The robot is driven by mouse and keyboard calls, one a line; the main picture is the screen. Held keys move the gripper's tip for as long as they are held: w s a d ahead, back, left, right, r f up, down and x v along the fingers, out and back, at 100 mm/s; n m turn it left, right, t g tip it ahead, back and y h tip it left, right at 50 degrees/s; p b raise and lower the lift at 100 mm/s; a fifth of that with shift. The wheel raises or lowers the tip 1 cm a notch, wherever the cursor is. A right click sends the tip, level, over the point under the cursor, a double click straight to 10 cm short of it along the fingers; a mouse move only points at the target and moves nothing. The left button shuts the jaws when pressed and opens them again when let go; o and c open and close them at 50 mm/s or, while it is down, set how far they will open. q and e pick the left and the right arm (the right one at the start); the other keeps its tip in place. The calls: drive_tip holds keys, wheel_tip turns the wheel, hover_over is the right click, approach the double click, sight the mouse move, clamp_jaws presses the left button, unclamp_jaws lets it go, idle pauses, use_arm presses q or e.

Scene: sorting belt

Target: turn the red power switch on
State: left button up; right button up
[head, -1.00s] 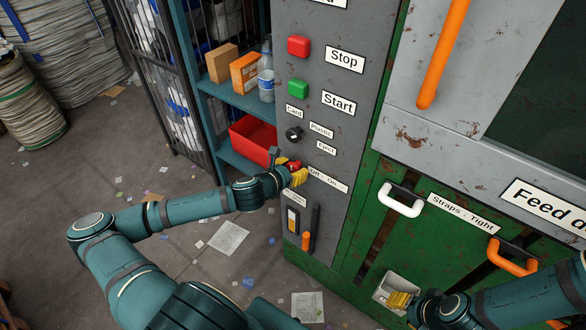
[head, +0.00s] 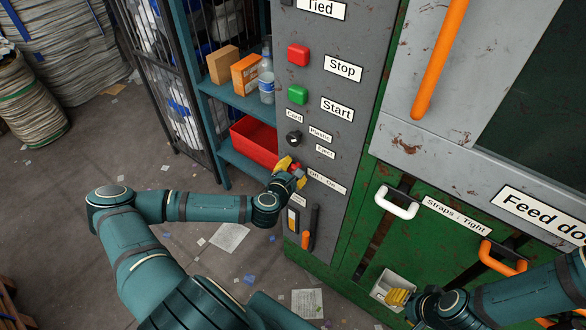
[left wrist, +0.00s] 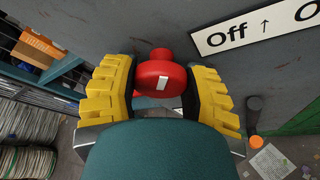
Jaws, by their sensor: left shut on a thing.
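The red power switch (left wrist: 152,78) is a round red knob on the grey panel, with a white mark on its face. Its label (left wrist: 262,30) reads "Off ↑ On", cut off at the picture's edge. In the left wrist view the knob sits between the yellow fingers of my left gripper (left wrist: 163,90), which is shut on it. In the head view my left gripper (head: 291,172) is at the panel beside the Off/On label and mostly hides the knob. My right gripper (head: 397,298) is low at the green machine, by a pale box; its finger opening is unclear.
Above the switch are a black selector knob (head: 293,138), a green Start button (head: 297,95) and a red Stop button (head: 298,55). An orange-tipped lever (head: 306,238) is below. A shelf with a red bin (head: 252,143) stands close on the left.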

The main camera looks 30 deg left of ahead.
use_arm(q)
drive_tip(key=m+t+y, duration=0.1)
drive_tip(key=m+y, duration=0.1)
drive_tip(key=m, duration=0.2)
drive_tip(key=shift+m+t+y+b, duration=0.5)
drive_tip(key=shift+m+t, duration=0.4)
drive_tip(key=shift+m, duration=1.1)
drive_tip(key=o, duration=1.2)
drive_tip(key=shift+a, duration=0.1)
drive_tip(key=shift+s, duration=0.1)
drive_tip(key=v, duration=1.2)
